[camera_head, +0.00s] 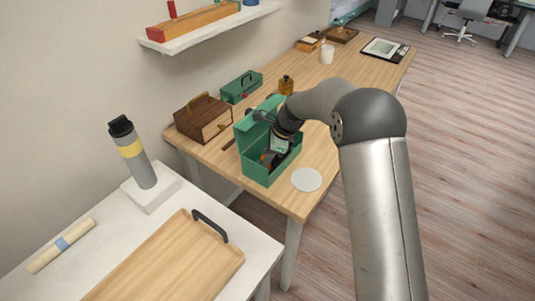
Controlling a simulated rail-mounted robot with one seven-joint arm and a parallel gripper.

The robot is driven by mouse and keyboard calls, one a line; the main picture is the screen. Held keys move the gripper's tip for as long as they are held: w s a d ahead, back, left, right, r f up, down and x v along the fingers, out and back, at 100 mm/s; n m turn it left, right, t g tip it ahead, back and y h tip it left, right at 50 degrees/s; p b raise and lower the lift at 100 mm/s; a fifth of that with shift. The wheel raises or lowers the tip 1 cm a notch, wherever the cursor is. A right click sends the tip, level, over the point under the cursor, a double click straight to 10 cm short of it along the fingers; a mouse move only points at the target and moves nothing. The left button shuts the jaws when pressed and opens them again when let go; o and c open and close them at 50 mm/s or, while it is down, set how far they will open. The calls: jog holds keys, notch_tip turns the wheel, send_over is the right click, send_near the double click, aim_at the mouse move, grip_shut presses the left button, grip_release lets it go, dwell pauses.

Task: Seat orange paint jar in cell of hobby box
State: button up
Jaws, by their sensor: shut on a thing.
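The hobby box (256,171) is a green open-topped box with its lid (246,132) raised at the left. It stands near the front edge of the long wooden table. My gripper (270,157) reaches down into the box from the right. It is shut on the orange paint jar (264,158), of which only a small orange patch shows low in the box. The gripper and the box walls hide most of the jar and the cells, so I cannot tell whether the jar touches a cell floor.
A white disc (307,179) lies right of the box. A brown wooden case (203,119), a second green box (241,87) and an amber bottle (286,85) stand behind. A wooden tray (165,262) and a grey bottle (133,155) are on the white table in front.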

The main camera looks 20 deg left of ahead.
jog(key=shift+f, duration=0.2)
jog(key=o, duration=1.1)
jog(key=shift+r, duration=0.1)
jog(key=b+v, duration=0.1)
jog(key=v, duration=1.1)
jog(key=shift+r, duration=0.1)
jog(key=shift+d, duration=0.15)
